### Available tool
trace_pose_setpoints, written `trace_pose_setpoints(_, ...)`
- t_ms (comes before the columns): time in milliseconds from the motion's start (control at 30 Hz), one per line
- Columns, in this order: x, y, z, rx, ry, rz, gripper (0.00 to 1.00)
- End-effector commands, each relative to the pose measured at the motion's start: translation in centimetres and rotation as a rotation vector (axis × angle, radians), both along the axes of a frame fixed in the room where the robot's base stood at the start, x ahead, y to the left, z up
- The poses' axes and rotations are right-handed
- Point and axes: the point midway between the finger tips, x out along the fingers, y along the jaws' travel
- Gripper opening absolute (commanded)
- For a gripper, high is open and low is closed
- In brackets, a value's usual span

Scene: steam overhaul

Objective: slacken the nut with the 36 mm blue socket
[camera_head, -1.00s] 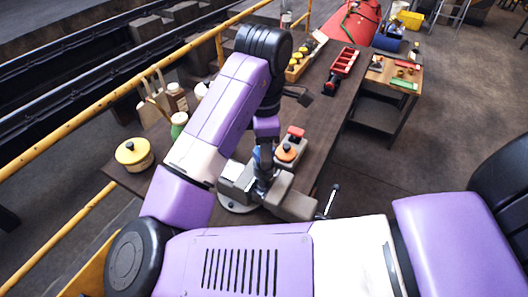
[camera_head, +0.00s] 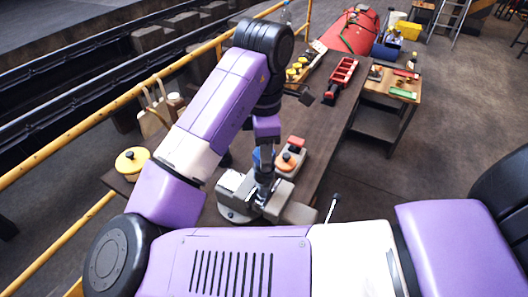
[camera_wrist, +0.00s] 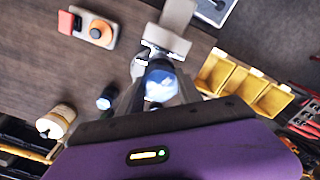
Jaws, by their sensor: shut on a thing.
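My gripper (camera_head: 264,178) points down over a grey vise (camera_head: 236,184) on the dark bench. The blue socket (camera_wrist: 160,82) shows between my fingers in the wrist view, and my gripper (camera_wrist: 158,92) is shut on it. In the head view, a bit of blue (camera_head: 257,157) shows beside the gripper. The vise's pale jaw and bar also show beyond the fingers in the wrist view (camera_wrist: 168,38). The nut is hidden under the socket and fingers, so I cannot tell whether the socket sits on it. The size marking is not readable.
A button box (camera_head: 290,160) with an orange knob and a red part stands just behind the vise. A yellow-lidded pot (camera_head: 132,160) stands left. A yellow rail (camera_head: 120,105) runs along the left side.

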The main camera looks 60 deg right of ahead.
Motion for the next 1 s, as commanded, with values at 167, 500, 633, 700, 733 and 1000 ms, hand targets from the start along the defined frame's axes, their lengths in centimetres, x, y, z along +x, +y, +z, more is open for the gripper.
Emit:
trace_pose_setpoints(167, 0.1, 0.0, 1.5, 0.000, -0.005, 0.000, 0.00)
trace_pose_setpoints(500, 0.0, 0.0, 3.8, -0.001, -0.002, 0.001, 0.00)
trace_pose_setpoints(633, 0.0, 0.0, 3.9, 0.000, -0.001, 0.000, 0.00)
trace_pose_setpoints(700, 0.0, 0.0, 3.9, 0.000, -0.001, 0.000, 0.00)
trace_pose_setpoints(733, 0.0, 0.0, 3.9, 0.000, -0.001, 0.000, 0.00)
trace_pose_setpoints(1000, 0.0, 0.0, 3.7, 0.000, -0.001, 0.002, 0.00)
